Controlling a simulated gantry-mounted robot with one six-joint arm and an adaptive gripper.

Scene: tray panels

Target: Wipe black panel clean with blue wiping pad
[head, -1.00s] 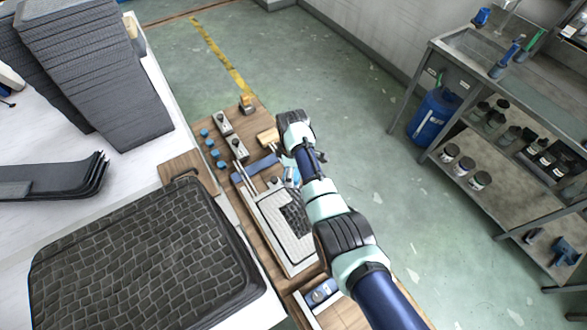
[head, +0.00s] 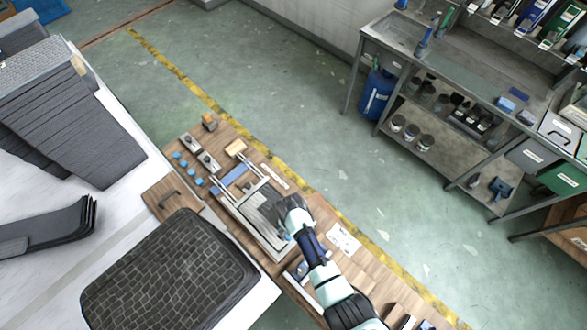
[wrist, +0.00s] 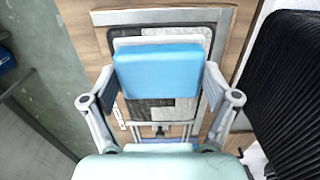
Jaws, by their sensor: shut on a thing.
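The blue wiping pad (wrist: 158,72) is held between the two fingers of my gripper (wrist: 160,78) in the wrist view. It is over the framed panel (wrist: 150,110), which shows dark patches and pale grey-white patches. I cannot tell whether the pad touches it. In the head view the panel (head: 262,205) lies in a metal frame on the wooden bench, mostly dark grey with paler areas. My gripper (head: 288,236) is at the panel's near right end there, with its fingertips and the pad largely hidden by my wrist.
A large black textured tray (head: 175,270) lies on the white table (head: 120,170) to the left, beside a stack of dark panels (head: 75,115). Small blue knobs (head: 190,170) and blocks stand past the panel. A paper label (head: 343,238) lies to the right. The floor beyond is clear.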

